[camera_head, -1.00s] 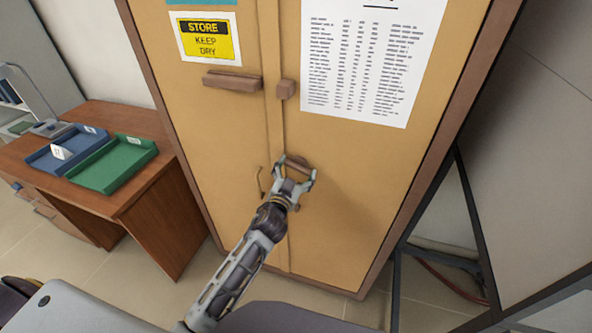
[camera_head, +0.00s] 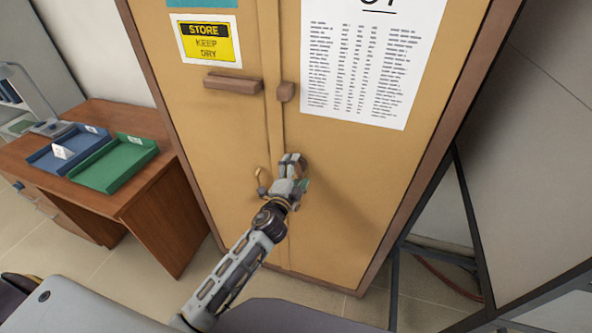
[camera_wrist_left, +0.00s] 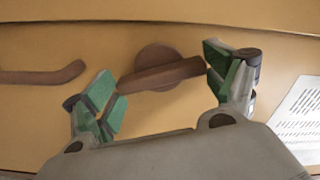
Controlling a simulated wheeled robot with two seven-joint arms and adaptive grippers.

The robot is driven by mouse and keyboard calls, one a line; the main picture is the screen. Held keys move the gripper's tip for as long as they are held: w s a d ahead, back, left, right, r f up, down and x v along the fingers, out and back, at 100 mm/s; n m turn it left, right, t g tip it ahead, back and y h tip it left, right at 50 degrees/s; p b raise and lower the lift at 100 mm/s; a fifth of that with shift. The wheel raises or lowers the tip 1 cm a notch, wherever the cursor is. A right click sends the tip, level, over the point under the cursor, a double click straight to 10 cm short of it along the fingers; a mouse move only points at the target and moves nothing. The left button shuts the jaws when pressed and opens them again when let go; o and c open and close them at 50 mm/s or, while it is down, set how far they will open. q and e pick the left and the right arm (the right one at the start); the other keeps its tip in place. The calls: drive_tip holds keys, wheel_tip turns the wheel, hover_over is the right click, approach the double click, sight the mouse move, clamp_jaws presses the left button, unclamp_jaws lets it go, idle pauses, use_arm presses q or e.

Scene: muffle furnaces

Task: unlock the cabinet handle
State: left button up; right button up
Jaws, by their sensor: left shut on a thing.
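The tan two-door cabinet (camera_head: 350,190) stands shut in front of me. Its brown turning handle (camera_wrist_left: 160,72), a bar on a round base, shows in the left wrist view, with the bar slightly tilted. My left gripper (camera_head: 293,170) is at this handle on the right door, near the seam. In the left wrist view the green-padded fingers of the gripper (camera_wrist_left: 164,78) are at the two ends of the bar, shut on it. In the head view the gripper mostly hides the handle. My right gripper is not in view.
A curved pull (camera_wrist_left: 42,75) sits on the left door beside the handle. Brown blocks (camera_head: 233,84) are higher up the doors. A desk (camera_head: 150,195) with blue and green trays (camera_head: 115,164) stands left. A dark metal frame (camera_head: 470,215) stands right.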

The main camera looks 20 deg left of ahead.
use_arm(q)
drive_tip(key=m, duration=0.3)
drive_tip(key=shift+m+p, duration=0.3)
idle(0.4)
drive_tip(key=o, duration=0.9)
drive_tip(key=shift+c, duration=0.2)
drive_tip(key=s, duration=1.2)
drive_tip(key=shift+a, duration=0.15)
idle(1.0)
